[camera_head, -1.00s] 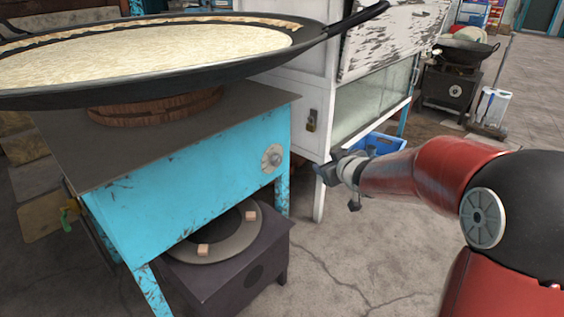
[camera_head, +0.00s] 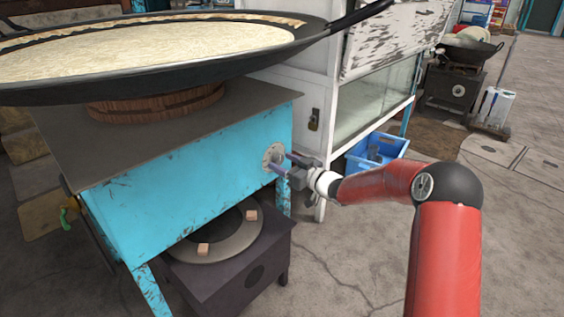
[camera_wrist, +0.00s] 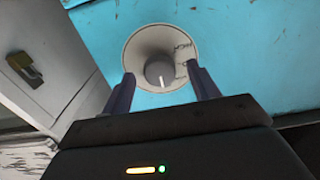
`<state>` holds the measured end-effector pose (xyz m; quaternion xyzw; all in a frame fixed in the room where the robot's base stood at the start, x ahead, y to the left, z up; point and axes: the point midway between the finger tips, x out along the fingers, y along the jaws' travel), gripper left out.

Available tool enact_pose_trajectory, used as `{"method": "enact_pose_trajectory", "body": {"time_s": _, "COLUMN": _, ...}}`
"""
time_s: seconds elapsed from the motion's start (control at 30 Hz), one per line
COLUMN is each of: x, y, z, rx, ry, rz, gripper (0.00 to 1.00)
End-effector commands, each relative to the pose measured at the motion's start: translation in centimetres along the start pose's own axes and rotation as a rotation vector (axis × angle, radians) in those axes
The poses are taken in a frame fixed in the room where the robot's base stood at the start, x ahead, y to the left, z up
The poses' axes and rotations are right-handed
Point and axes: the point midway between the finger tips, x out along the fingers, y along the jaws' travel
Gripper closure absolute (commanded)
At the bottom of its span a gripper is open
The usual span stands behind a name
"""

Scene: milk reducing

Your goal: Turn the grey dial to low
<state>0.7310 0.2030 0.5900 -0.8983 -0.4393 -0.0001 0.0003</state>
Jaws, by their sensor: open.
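The grey dial (camera_wrist: 159,71) sits on a round pale plate (camera_wrist: 150,50) on the blue side panel of the stove. A white pointer line shows on the dial's lower part in the wrist view, and small lettering is on the right side of the plate. In the head view the plate (camera_head: 273,157) is partly covered by my gripper (camera_head: 279,164). My gripper (camera_wrist: 162,88) is open, its two fingers one on each side of the dial. I cannot tell whether the fingers touch the dial or the plate.
A large black pan (camera_head: 150,85) of pale milk sits on the stove, its handle jutting right. A dark burner box (camera_head: 240,275) stands below. A white cabinet (camera_head: 300,88) and a blue crate (camera_head: 358,160) are behind my arm.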

Motion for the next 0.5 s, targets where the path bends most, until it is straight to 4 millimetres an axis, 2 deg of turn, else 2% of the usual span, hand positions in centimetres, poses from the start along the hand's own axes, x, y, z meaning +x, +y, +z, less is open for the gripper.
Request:
{"method": "enact_pose_trajectory", "body": {"time_s": 0.13, "x": 1.11, "y": 0.02, "z": -0.02, "rx": 0.0, "ry": 0.0, "rz": 0.001, "gripper": 0.4}}
{"method": "enact_pose_trajectory", "body": {"time_s": 0.4, "x": 1.29, "y": 0.02, "z": -0.01, "rx": 0.0, "ry": -0.001, "rz": 0.002, "gripper": 0.4}}
{"method": "enact_pose_trajectory", "body": {"time_s": 0.5, "x": 1.28, "y": 0.02, "z": -0.01, "rx": 0.0, "ry": -0.001, "rz": 0.002, "gripper": 0.52}}
